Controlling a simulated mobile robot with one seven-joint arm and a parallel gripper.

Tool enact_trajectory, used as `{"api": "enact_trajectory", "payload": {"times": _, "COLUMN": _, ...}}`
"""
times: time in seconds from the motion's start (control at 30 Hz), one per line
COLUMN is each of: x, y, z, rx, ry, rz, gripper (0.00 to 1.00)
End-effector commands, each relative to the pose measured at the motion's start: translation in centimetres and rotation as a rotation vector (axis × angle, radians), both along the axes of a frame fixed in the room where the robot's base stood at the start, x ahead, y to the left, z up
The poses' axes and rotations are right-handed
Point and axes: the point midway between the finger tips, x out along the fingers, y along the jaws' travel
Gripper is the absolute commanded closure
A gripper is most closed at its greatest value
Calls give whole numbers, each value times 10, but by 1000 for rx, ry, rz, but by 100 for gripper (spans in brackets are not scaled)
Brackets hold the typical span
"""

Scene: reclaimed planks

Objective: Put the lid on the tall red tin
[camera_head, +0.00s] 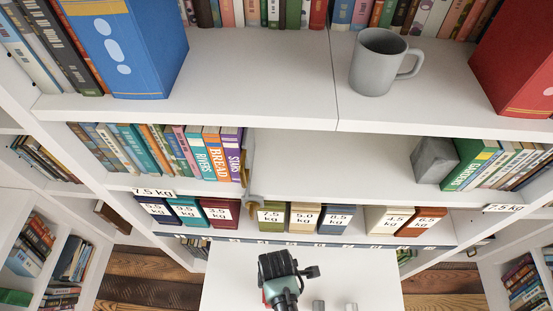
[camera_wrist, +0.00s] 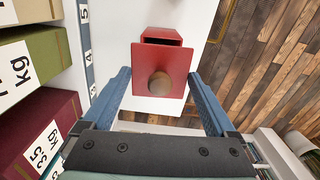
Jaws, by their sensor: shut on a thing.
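A square red lid (camera_wrist: 146,64) with a round brown knob (camera_wrist: 160,84) is in the wrist view. My gripper (camera_wrist: 159,75) has its two blue fingers at the lid's left and right edges, shut on it. Just beyond the lid, partly hidden by it, is a red tin (camera_wrist: 161,34) with a dark opening showing. The lid overlaps the tin in this view; I cannot tell whether they touch.
Weight-labelled boxes, including a green one (camera_head: 271,217) and a maroon one (camera_head: 219,213), line the lower shelf behind. A grey mug (camera_head: 376,64) stands on the top shelf. Books fill other shelves. Plank floor (camera_wrist: 268,60) lies right of the white surface.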

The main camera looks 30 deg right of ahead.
Motion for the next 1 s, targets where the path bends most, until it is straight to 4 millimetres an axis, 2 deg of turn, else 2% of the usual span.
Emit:
{"api": "enact_trajectory", "payload": {"times": 0.03, "x": 0, "y": 0, "z": -9, "rx": 0, "ry": 0, "rz": 0, "gripper": 74}}
{"api": "enact_trajectory", "payload": {"times": 0.2, "x": 0, "y": 0, "z": -25, "rx": 0, "ry": -1, "rz": 0, "gripper": 74}}
{"api": "enact_trajectory", "payload": {"times": 0.5, "x": 0, "y": 0, "z": -48, "rx": 0, "ry": 0, "rz": 0, "gripper": 74}}
{"api": "enact_trajectory", "payload": {"times": 1.0, "x": 0, "y": 0, "z": -50, "rx": 0, "ry": -1, "rz": 0, "gripper": 74}}
